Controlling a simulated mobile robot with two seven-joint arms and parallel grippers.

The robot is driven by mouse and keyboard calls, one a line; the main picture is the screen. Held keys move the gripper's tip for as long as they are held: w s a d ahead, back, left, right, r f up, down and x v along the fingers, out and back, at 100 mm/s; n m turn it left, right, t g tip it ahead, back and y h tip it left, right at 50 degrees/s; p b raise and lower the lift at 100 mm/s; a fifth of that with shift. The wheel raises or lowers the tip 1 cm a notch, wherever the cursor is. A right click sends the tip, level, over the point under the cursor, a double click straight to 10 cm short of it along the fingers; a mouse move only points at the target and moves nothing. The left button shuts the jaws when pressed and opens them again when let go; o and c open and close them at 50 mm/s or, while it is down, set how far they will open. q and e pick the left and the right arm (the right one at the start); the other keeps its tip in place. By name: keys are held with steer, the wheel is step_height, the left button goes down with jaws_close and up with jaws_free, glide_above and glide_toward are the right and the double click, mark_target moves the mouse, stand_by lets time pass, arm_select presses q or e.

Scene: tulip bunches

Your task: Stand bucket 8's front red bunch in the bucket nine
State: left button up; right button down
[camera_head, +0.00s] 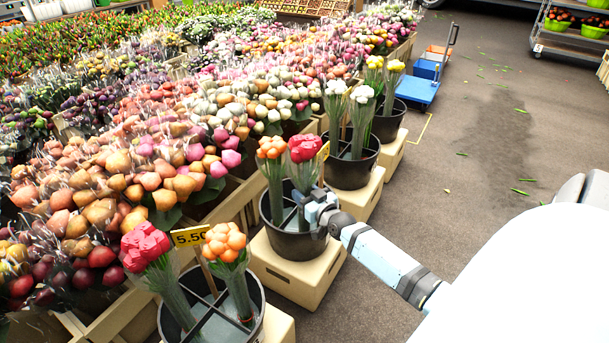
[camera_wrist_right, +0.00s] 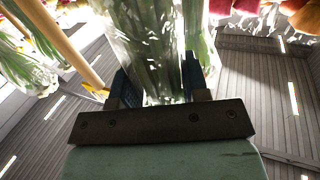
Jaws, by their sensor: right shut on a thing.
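A red bunch (camera_head: 305,149) stands upright in the middle black bucket (camera_head: 291,243), beside an orange bunch (camera_head: 271,149). My right gripper (camera_head: 313,207) reaches in at the bucket's right rim and is shut on the red bunch's stems. In the right wrist view, the wrapped green stems (camera_wrist_right: 155,50) fill the space between the fingers of the right gripper (camera_wrist_right: 158,88). The nearest bucket (camera_head: 262,312) holds another red bunch (camera_head: 146,245) and an orange bunch (camera_head: 225,243). No bucket numbers are readable. My left gripper is not in view.
Behind the middle bucket, a bucket (camera_head: 367,174) holds white bunches, and one farther back (camera_head: 389,127) holds yellow bunches. The buckets stand on cream boxes (camera_head: 296,279). A price sign (camera_head: 188,237) stands by the nearest bucket. The floor (camera_head: 470,200) on the right is mostly clear.

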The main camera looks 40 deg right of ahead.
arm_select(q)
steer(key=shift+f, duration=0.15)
arm_select(e)
steer(key=shift+f, duration=0.55)
jaws_free()
stand_by(0.3)
steer(key=shift+s, duration=0.1)
stand_by(0.4)
arm_select(q)
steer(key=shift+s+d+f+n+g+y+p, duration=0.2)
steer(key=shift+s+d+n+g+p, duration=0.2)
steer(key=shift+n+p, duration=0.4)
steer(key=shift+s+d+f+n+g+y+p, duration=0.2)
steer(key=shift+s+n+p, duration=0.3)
steer(key=shift+p, duration=0.6)
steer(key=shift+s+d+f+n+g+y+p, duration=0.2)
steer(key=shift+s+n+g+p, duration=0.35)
steer(key=shift+p, duration=0.4)
arm_select(e)
steer(key=s+a, duration=0.1)
steer(key=s, duration=1.2)
steer(key=shift+s+a, duration=0.2)
steer(key=shift+s, duration=0.1)
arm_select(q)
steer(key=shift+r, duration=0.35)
